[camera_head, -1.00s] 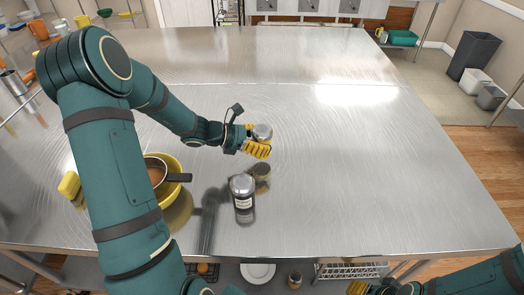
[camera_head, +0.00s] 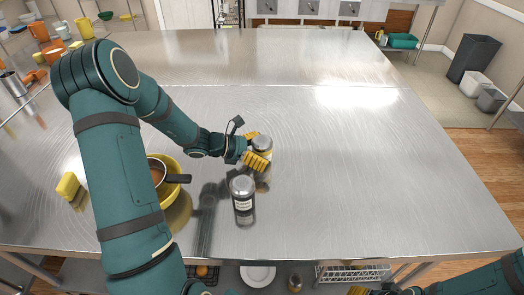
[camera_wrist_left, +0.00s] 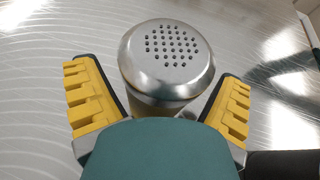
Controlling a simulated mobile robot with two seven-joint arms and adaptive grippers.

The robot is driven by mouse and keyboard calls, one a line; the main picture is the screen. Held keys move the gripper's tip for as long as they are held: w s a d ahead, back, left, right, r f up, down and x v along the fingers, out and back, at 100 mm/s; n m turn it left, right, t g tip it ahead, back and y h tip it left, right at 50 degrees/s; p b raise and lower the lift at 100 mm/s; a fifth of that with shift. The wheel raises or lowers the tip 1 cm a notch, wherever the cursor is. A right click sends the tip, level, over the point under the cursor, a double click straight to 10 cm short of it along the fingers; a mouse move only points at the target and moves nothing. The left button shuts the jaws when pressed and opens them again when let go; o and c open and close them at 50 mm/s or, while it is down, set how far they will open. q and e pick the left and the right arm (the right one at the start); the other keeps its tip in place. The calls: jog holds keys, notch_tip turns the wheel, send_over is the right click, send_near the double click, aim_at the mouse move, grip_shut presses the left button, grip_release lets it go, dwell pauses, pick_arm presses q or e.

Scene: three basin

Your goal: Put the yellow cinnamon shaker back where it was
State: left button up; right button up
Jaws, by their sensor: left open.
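The yellow cinnamon shaker (camera_head: 263,143) has a silver perforated lid and a yellowish body, partly hidden by a finger. It appears to stand upright on the metal table. My left gripper (camera_head: 257,150) has its yellow fingers open on either side of it. In the left wrist view the shaker's lid (camera_wrist_left: 167,50) is between the spread fingers, with gaps on both sides. My right gripper (camera_head: 358,291) shows only a yellow bit at the bottom edge; its opening cannot be seen.
A second shaker (camera_head: 243,199), dark with a white label and silver lid, stands just in front. A yellow bowl (camera_head: 177,198) holding a brown pan (camera_head: 157,174) is left of it, with a yellow sponge (camera_head: 69,186) beyond my arm. The table's right side is clear.

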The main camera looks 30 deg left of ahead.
pick_arm(q)
jog(key=shift+r, duration=0.25)
jog(key=p+v, duration=0.2)
jog(key=v, duration=1)
